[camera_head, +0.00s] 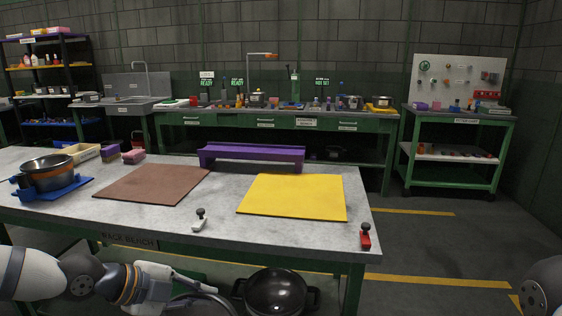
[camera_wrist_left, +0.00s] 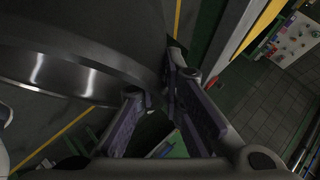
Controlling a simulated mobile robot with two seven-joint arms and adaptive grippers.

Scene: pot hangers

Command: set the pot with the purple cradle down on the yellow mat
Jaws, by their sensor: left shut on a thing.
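The black pot (camera_head: 276,290) shows low in front of the bench, below the tabletop, with a lug on each side. My left gripper (camera_head: 228,300) is at its left side. In the left wrist view, the dark shiny pot wall (camera_wrist_left: 70,70) fills the upper left, and the gripper (camera_wrist_left: 168,95) is shut at its edge, apparently on the lug; the contact is partly hidden. The purple cradle (camera_head: 252,153) stands on the bench behind the yellow mat (camera_head: 293,196), apart from the pot. The yellow mat is bare. My right gripper is out of view.
A brown mat (camera_head: 152,184) lies left of the yellow one. A steel pot (camera_head: 48,168) sits in a blue cradle (camera_head: 75,187) at the far left. A white knobbed piece (camera_head: 200,222) and a red one (camera_head: 365,238) stand at the front edge.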

